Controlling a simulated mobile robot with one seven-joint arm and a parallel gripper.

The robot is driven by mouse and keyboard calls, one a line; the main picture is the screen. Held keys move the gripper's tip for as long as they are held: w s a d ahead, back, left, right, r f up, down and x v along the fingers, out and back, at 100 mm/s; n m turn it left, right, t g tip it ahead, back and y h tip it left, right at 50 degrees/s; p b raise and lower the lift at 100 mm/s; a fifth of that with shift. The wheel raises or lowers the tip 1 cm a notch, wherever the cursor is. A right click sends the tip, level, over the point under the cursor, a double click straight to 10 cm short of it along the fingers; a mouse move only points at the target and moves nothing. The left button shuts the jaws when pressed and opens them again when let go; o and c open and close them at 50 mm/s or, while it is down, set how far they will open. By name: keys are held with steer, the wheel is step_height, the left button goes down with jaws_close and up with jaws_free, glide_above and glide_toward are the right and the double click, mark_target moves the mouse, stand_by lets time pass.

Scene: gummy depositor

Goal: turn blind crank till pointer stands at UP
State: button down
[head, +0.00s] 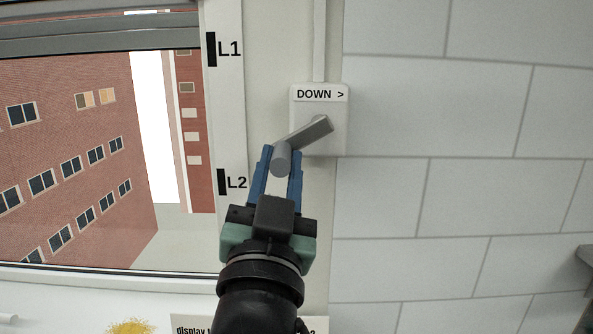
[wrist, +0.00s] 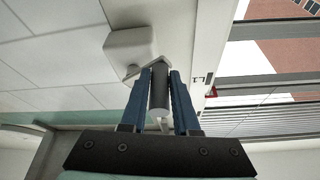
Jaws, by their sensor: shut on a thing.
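The blind crank is a grey arm (head: 306,132) on a white wall box (head: 334,140), its free end pointing down-left. A grey round handle (head: 281,158) stands out from that end. My gripper (head: 280,166) is shut on the handle, with one blue finger on each side. The wrist view also shows the handle (wrist: 159,92) between the fingers, and the white box (wrist: 130,46) beyond. A label (head: 320,94) above the crank reads "DOWN >". I see no "UP" mark, and I cannot make out a pointer.
Left of the crank is a window (head: 100,130) with a dark rail (head: 90,42) across its top. Marks L1 (head: 211,49) and L2 (head: 221,181) are on its frame. White block wall (head: 440,120) lies clear to the right. A partly hidden sign (head: 190,330) is below.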

steer(key=shift+s+d+f+h, duration=0.15)
steer(key=shift+d+h, duration=0.25)
steer(key=shift+d, duration=0.75)
steer(key=shift+d+f, duration=0.3)
steer(key=shift+d, duration=0.6)
steer(key=shift+d+f, duration=0.3)
steer(key=shift+d, duration=0.55)
steer(key=shift+d, duration=0.1)
steer(key=shift+d, duration=0.95)
